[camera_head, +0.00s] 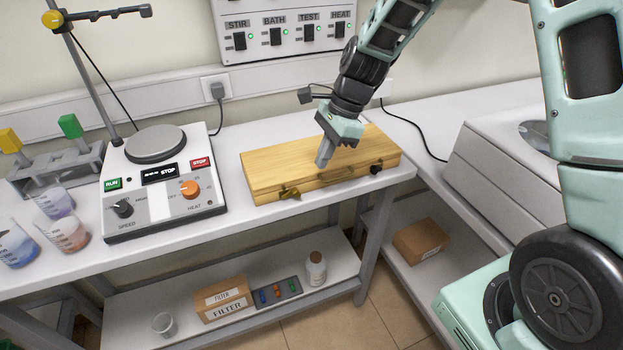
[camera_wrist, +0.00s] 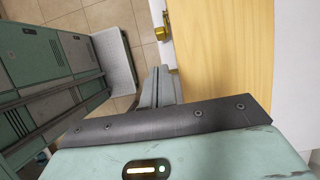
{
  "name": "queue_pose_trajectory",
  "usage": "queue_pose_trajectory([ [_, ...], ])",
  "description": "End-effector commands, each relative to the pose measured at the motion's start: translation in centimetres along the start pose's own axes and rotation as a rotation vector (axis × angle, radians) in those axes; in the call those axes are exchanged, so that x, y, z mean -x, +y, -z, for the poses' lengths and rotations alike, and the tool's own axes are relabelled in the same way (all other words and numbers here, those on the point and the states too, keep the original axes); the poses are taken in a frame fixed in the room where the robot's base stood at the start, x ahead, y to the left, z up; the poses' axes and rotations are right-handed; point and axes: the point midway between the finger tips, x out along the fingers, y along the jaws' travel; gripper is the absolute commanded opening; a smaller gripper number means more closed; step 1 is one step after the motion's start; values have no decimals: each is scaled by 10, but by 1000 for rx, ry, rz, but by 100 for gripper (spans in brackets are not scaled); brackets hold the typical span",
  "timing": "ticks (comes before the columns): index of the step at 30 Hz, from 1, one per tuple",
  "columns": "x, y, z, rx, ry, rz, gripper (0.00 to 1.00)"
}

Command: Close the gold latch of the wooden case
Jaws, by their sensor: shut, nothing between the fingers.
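The wooden case (camera_head: 272,165) lies on the white bench with its lid down. The gold latch (camera_head: 290,193) is on the left part of its front face and appears to stick out; its exact position is too small to tell. In the wrist view the gold latch (camera_wrist: 163,31) shows at the case's edge (camera_wrist: 208,45), beyond my fingertips. My gripper (camera_head: 322,164) is shut and empty, pointing down over the front part of the case, to the right of the gold latch. In the wrist view my gripper (camera_wrist: 160,80) shows its fingers together, apart from the latch.
A hotplate stirrer (camera_head: 158,185) stands left of the case. A grey-white machine (camera_head: 500,160) is at the right. The bench strip before the case is clear.

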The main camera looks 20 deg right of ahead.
Motion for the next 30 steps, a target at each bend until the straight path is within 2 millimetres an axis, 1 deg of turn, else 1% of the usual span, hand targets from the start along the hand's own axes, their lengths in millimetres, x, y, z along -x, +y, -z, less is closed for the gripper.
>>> queue_pose_trajectory([
  [5, -23, 2, 0, -1, -1, -7, 0],
  [9, -49, 2, -1, -1, -2, -7, 0],
  [15, -80, 1, -1, 1, -1, -4, 0],
  [18, -89, 1, 0, 1, 0, -3, 0],
  [21, -95, 1, 0, 2, 0, -2, 0],
  [30, -97, 1, 0, 2, 0, -1, 0],
])
